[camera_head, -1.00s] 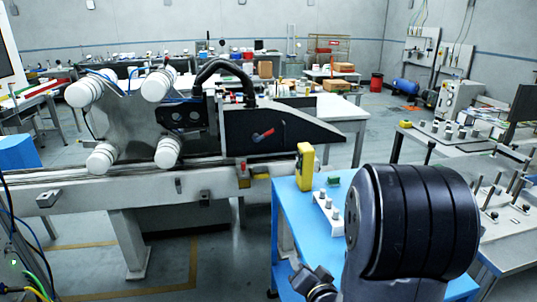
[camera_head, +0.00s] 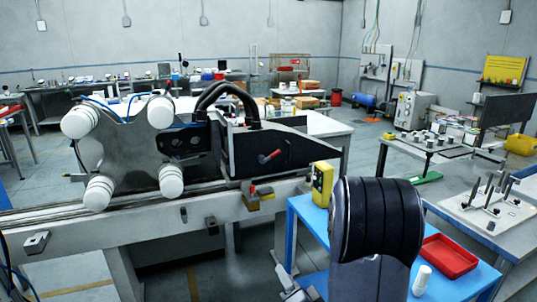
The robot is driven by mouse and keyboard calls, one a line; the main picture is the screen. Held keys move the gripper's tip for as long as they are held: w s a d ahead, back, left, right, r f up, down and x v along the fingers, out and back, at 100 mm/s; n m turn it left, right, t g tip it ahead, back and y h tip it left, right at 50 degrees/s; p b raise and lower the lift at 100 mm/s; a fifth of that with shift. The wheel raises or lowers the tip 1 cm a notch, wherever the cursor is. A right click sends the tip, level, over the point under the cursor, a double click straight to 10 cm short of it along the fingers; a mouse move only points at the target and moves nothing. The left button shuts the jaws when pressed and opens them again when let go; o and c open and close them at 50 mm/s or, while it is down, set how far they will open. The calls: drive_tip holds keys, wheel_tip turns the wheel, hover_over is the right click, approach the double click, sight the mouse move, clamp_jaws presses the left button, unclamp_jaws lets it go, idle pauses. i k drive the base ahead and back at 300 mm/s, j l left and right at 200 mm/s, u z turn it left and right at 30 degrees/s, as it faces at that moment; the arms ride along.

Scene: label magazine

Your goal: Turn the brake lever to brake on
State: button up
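A small red-handled lever (camera_head: 270,156) sits on the dark side panel (camera_head: 295,148) of the label magazine. Its handle slants slightly up to the right, and no marking beside it is readable. A second small red part (camera_head: 253,191) sits lower, by a yellow block on the machine's rail. I cannot tell from markings which one is the brake lever. My arm's thick black link stands at lower right, well apart from both. A grey end part of my arm, probably my gripper (camera_head: 291,289), is partly cut off at the bottom edge. Its fingers cannot be made out.
White rollers (camera_head: 82,121) on a grey plate stand at left on the long rail (camera_head: 120,232). A blue table (camera_head: 305,212) at right carries a yellow device (camera_head: 322,183), a red tray (camera_head: 449,256) and a white cylinder (camera_head: 422,280). Open floor lies beyond.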

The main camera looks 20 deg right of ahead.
sight(272, 156)
drive_tip(key=i+j+z, duration=0.5)
drive_tip(key=i+j, duration=0.55)
drive_tip(key=i, duration=0.15)
drive_tip(key=i+l+z, duration=0.1)
drive_tip(key=i, duration=0.3)
drive_tip(key=i+l+z, duration=0.1)
drive_tip(key=i+l, duration=0.15)
drive_tip(key=i, duration=0.2)
drive_tip(key=i+l+z, duration=0.1)
drive_tip(key=i, duration=0.35)
